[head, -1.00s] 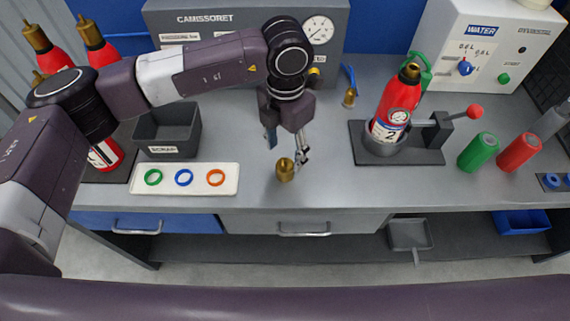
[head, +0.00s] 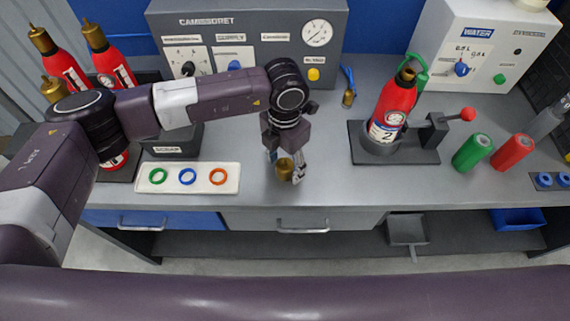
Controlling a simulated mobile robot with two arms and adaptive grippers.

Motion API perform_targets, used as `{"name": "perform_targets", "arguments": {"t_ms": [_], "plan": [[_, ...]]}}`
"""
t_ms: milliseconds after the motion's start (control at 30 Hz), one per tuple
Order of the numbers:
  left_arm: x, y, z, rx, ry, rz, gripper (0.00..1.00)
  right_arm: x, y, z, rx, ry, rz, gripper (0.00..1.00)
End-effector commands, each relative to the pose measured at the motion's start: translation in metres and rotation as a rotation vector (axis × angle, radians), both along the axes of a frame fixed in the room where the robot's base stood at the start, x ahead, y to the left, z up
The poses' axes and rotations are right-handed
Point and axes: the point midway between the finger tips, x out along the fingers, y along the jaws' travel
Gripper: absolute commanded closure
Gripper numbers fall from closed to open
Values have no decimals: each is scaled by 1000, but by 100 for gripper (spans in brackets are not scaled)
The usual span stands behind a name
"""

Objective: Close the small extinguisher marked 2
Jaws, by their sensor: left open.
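The small extinguisher marked 2 (head: 391,108) is red with a white label and leans slightly in a grey holder (head: 382,146) on the bench. Its brass neck (head: 405,75) shows a dark top with no valve head on it. A brass fitting (head: 285,166) stands on the bench left of the holder. My left gripper (head: 285,170) points down at this fitting, open, with one finger on each side of it. I cannot tell whether the fingers touch it. My right gripper is not in view.
A red-knobbed lever clamp (head: 436,130) stands beside the holder. Green (head: 473,152) and red (head: 512,152) cylinders stand to its right. A white tray (head: 203,187) with green, blue and orange rings lies left. A green object (head: 418,70) stands behind the extinguisher. Bench between fitting and holder is clear.

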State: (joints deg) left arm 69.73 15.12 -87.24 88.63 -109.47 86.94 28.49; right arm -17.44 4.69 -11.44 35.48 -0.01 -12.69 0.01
Motion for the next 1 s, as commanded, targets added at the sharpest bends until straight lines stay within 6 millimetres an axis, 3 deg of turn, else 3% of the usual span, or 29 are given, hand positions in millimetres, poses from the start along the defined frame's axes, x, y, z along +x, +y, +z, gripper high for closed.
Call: {"name": "perform_targets", "arguments": {"t_ms": [133,567,1000], "plan": [[0,0,0,0,0,0,49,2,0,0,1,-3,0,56],[0,0,1,-1,0,0,96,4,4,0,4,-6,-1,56],[1,-1,12,-4,-3,0,98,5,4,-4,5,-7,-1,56]]}}
